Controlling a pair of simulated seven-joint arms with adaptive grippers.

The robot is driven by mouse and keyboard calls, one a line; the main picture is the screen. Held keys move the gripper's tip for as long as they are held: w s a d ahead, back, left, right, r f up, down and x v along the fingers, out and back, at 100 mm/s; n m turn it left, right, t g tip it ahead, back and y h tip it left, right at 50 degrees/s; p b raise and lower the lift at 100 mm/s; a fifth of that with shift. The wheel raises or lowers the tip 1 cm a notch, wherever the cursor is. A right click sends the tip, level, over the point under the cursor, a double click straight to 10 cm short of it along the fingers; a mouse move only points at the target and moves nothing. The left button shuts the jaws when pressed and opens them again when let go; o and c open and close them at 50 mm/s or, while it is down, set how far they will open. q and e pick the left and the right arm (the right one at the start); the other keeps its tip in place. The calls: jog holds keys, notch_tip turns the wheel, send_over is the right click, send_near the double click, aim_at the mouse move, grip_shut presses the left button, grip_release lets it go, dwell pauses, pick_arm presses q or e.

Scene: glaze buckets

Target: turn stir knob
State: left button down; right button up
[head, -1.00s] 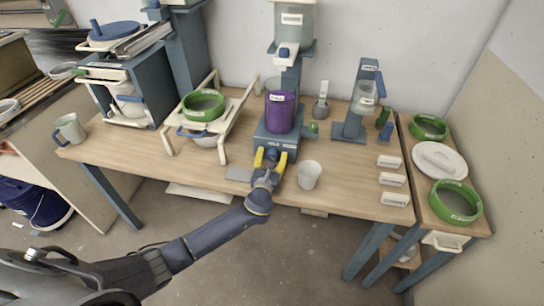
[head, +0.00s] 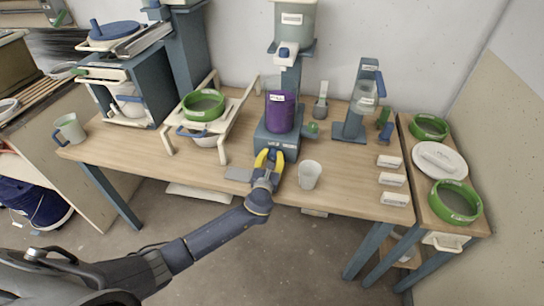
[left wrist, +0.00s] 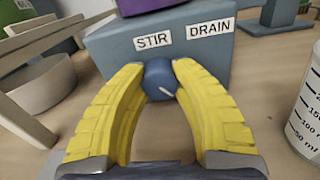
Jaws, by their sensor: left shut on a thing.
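The stir knob (left wrist: 160,80) is a small blue round knob with a white pointer line slanting down to the right. It sits on the front of the blue-grey mixer base (head: 265,146), below and just right of the STIR label (left wrist: 153,41). My left gripper (head: 269,157) has yellow fingers. In the left wrist view the gripper (left wrist: 160,76) is shut on the knob, one fingertip at each side. In the head view the fingers hide the knob. A purple bucket (head: 281,112) stands on the base. My right gripper is not in view.
A translucent measuring cup (head: 309,175) stands close to the right of my left gripper. A grey plate (head: 239,174) lies to its left. A cream rack (head: 230,119) with a green ring stands further left. White labelled blocks (head: 391,180) lie to the right.

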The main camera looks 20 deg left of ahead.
pick_arm(q)
jog(key=shift+r, duration=0.15)
jog(key=n, duration=0.4)
jog(key=shift+n, duration=0.4)
jog(key=n, duration=0.4)
jog(key=shift+w+a+n, duration=0.1)
jog(key=shift+n, duration=0.2)
jog(key=n, duration=0.4)
jog(key=shift+r, duration=0.1)
jog(key=shift+a+n, duration=0.15)
jog(key=shift+n, duration=1.95)
jog(key=c, duration=1.3)
grip_release()
jog(key=shift+a, duration=0.1)
jog(key=shift+c, duration=0.2)
jog(key=o, duration=0.4)
